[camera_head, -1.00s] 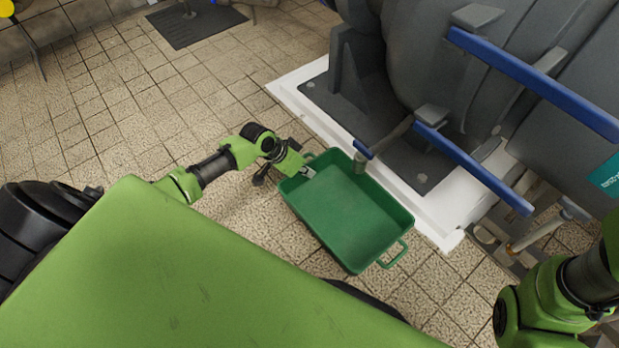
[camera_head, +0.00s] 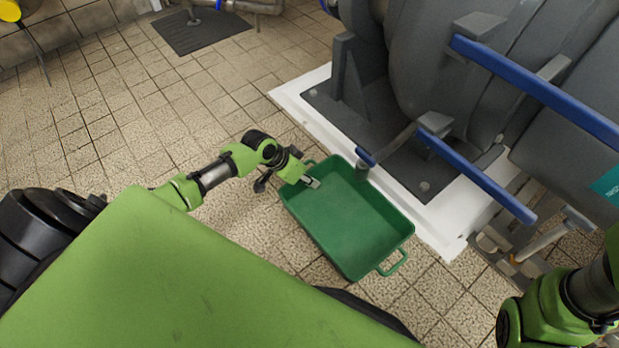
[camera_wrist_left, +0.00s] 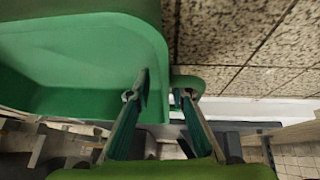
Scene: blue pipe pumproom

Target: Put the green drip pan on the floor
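The green drip pan (camera_head: 350,225) is a rectangular tray with a handle at each end. It appears to lie flat on the tiled floor, beside the pump's white plinth. My left gripper (camera_head: 312,182) is at the pan's far left end. In the left wrist view the pan (camera_wrist_left: 80,55) fills the upper left. The fingers of my left gripper (camera_wrist_left: 160,96) are spread apart. One finger is over the inside of the pan and the other is beside the end handle (camera_wrist_left: 188,82), with the pan wall between them. My right gripper is out of view; only part of that arm shows.
The grey pump (camera_head: 440,80) with blue bars (camera_head: 475,170) stands on a white-edged plinth (camera_head: 440,225) close to the pan's right side. A dark floor mat (camera_head: 200,30) lies at the back. Tiled floor (camera_head: 150,110) is open to the left.

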